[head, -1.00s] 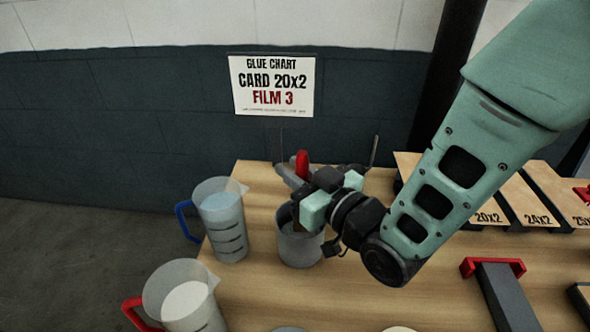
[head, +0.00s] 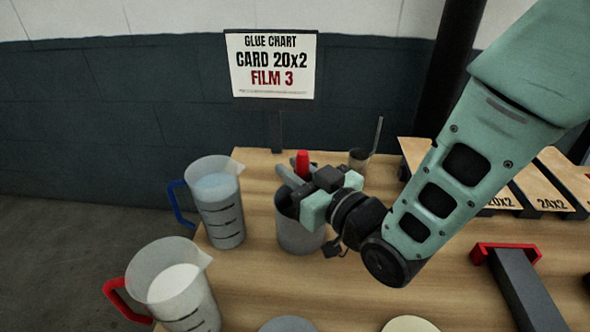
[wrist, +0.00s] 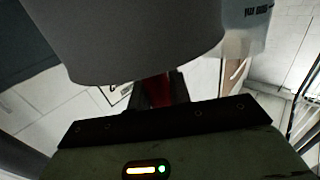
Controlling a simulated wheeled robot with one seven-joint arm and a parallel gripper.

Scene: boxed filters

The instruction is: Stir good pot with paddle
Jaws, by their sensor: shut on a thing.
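A grey pot (head: 300,238) stands upright on the wooden table, left of my arm. My gripper (head: 298,186) is over the pot's mouth, coming in from the right. It is shut on the paddle, whose red handle (head: 302,160) sticks up above the jaws. In the wrist view the red handle (wrist: 157,90) shows between the dark jaws, and the grey pot (wrist: 150,40) fills the top. The paddle's lower end is hidden by the gripper and pot wall, so I cannot tell how deep it sits.
A blue-handled jug (head: 222,215) stands close left of the pot; a red-handled jug (head: 190,305) is nearer. A small cup (head: 358,160) with a thin stick stands behind. A red-ended grey tool (head: 525,290) lies at right. A glue chart sign (head: 272,65) stands behind.

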